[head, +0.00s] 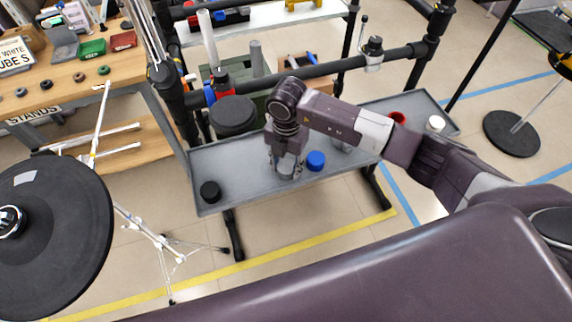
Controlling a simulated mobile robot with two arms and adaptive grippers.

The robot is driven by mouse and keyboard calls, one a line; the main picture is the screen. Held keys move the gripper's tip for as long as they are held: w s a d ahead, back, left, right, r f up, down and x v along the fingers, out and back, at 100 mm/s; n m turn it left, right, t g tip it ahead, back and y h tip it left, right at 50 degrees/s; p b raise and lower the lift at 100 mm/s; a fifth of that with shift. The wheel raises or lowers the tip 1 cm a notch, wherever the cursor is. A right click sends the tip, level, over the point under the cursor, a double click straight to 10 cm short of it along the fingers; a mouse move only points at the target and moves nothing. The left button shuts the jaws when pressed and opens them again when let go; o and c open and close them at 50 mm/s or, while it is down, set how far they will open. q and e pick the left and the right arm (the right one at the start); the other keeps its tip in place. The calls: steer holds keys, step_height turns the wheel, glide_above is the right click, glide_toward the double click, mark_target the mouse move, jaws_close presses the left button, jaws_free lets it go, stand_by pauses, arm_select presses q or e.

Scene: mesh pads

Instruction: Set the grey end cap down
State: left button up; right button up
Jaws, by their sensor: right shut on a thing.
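My right gripper (284,162) points down over the grey tray (245,187) at the middle of the head view. It is shut on the grey end cap (285,173), which shows between and below its fingers. The cap is at or just above the tray surface; I cannot tell whether it touches. A blue cap (316,160) stands close to its right. A black cap (210,191) stands near the tray's left end. A red cap (397,117) and a white cap (435,123) are toward the right end. My left gripper is not in view.
The tray between the black cap and my gripper is clear. A black tubular rack rail (330,68) runs behind the tray. A round black pad (50,240) stands at left, near a wooden workbench (80,75). Part of the tray behind my right arm is hidden.

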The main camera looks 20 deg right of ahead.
mark_target(286, 167)
steer(key=shift+f, duration=0.1)
steer(key=o, duration=0.7)
steer(key=shift+o, duration=0.2)
steer(key=shift+r, duration=0.4)
step_height(286, 167, up, 12)
steer(key=shift+f+b, duration=0.25)
steer(key=shift+b, duration=0.15)
